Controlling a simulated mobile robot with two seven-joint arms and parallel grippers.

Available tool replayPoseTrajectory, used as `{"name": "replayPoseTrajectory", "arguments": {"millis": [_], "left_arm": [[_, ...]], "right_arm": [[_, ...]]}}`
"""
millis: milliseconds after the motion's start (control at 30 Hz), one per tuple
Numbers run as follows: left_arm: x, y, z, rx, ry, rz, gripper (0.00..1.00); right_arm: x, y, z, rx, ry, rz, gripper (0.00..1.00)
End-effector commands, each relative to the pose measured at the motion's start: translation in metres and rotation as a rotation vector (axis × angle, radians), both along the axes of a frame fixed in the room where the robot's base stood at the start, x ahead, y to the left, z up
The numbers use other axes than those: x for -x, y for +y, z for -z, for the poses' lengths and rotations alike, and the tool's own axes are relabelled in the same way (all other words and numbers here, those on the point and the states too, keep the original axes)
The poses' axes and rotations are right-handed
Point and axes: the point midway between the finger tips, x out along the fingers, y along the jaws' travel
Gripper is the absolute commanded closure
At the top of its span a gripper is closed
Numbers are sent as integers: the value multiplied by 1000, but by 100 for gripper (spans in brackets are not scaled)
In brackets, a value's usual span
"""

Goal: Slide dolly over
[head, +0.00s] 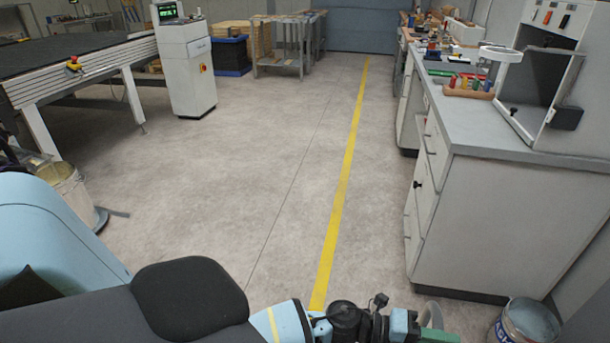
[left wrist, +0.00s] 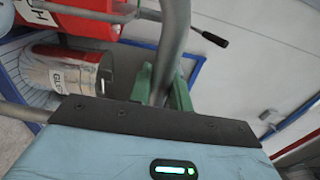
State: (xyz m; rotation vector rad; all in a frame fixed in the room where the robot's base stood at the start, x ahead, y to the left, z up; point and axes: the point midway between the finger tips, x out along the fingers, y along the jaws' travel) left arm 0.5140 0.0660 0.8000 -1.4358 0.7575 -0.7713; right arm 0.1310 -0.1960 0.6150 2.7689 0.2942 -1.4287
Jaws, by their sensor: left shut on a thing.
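In the left wrist view, the green fingers of my left gripper (left wrist: 161,90) are shut around a grey metal tube (left wrist: 174,35), which looks like the dolly's handle. The dolly's blue frame edge (left wrist: 195,70) shows behind the fingers. A red container (left wrist: 75,22) and a silver can (left wrist: 62,70) with a printed label lie beyond the tube, seen at a tilt. The dolly's full outline is hidden. In the head view, my arm links cross the bottom edge, and I cannot make out the dolly there. My right gripper is not clearly seen.
A yellow floor line (head: 343,195) runs away through open grey floor. A cabinet bench (head: 490,220) stands at the right, with an open bucket (head: 526,322) by its foot. A bucket (head: 72,190) stands at the left, below a machine table (head: 75,52). A white control cabinet (head: 188,75) stands farther back.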

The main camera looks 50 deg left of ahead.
Motion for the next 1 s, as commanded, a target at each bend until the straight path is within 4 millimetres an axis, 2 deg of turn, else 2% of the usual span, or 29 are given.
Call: {"name": "replayPoseTrajectory", "arguments": {"millis": [33, 500, 533, 700, 1000], "left_arm": [[5, 2, 17, -19, 25, -2, 100], [2, 2, 7, -19, 14, -3, 100], [2, 2, 7, -18, 13, -4, 79], [1, 2, 4, -14, 11, -4, 57], [0, 1, 0, -9, 5, -3, 56]], "right_arm": [[1, 0, 1, 0, 2, 0, 64], [-3, 0, -4, 1, -7, -1, 64], [-3, 0, -4, 1, -7, -1, 64], [-3, 0, -4, 1, -7, -1, 64], [-3, 0, -5, 1, -8, 0, 64]]}}
